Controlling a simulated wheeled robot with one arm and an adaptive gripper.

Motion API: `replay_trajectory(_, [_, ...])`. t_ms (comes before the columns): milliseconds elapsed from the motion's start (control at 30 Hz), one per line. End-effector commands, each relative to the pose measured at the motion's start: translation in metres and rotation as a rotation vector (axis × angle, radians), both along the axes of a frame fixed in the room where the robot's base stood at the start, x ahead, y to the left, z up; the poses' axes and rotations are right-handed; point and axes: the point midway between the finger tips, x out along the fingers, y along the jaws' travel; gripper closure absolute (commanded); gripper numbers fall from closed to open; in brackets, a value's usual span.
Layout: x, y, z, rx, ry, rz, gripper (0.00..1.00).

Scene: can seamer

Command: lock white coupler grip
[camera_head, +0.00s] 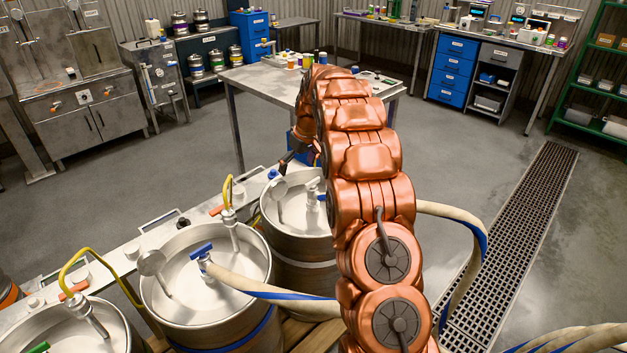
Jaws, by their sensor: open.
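Several steel kegs stand in a row at the lower left, with couplers and hoses on their tops. A pale fitting (313,187) stands on the far keg (291,212), close beside my arm; I cannot tell if it is the white coupler grip. The middle keg (160,307) has a coupler with a blue grip (201,250) and a pale hose, and a second coupler with an orange grip (217,210). My dark gripper (287,160) is small and partly hidden by my copper arm, above the far keg's back edge. It appears apart from the pale fitting.
The near keg (75,323) carries an orange grip (73,290) and a green one (39,348). A pale, blue-striped hose (270,297) crosses toward my arm. A steel table (260,82) stands behind. Floor is open around the drain grate (515,230).

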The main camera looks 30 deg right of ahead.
Motion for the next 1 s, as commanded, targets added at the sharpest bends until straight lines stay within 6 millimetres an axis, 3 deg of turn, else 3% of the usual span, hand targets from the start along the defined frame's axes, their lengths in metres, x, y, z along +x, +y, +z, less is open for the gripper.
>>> replay_trajectory(200, [0.035, -0.052, -0.036, -0.015, -0.058, 0.016, 0.00])
replay_trajectory(500, [0.060, -0.108, -0.078, -0.042, -0.123, 0.039, 0.00])
replay_trajectory(700, [0.065, -0.122, -0.088, -0.052, -0.139, 0.046, 0.00])
replay_trajectory(1000, [0.069, -0.122, -0.099, -0.052, -0.139, 0.046, 0.00])
